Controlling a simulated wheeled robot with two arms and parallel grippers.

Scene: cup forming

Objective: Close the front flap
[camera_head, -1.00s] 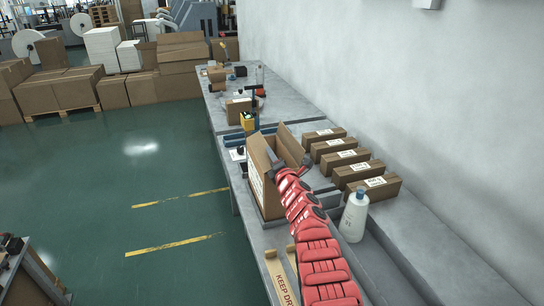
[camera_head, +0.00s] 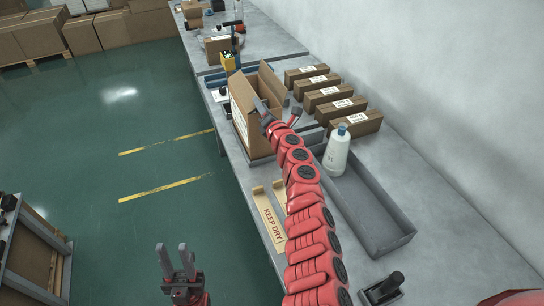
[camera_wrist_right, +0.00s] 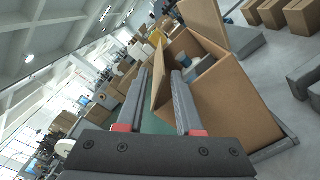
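An open cardboard box (camera_head: 241,124) stands on the grey workbench with a white label on its left side. One flap (camera_head: 270,82) stands up at its far right. In the right wrist view, a raised cardboard panel (camera_wrist_right: 160,75) rises between my finger pads; I cannot tell whether they touch it. The open box interior (camera_wrist_right: 225,95) lies to its right, with a grey-blue item inside. My right gripper (camera_wrist_right: 157,95) is open, its fingers apart at the box's top edge; it also shows in the head view (camera_head: 277,109). My left gripper (camera_head: 174,262) is open and empty over the floor, left of the bench.
Several small labelled cartons (camera_head: 335,100) line the wall behind the box. A "KEEP DRY" cardboard piece (camera_head: 270,215) lies at the bench's front edge. A rack (camera_head: 35,255) stands at lower left.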

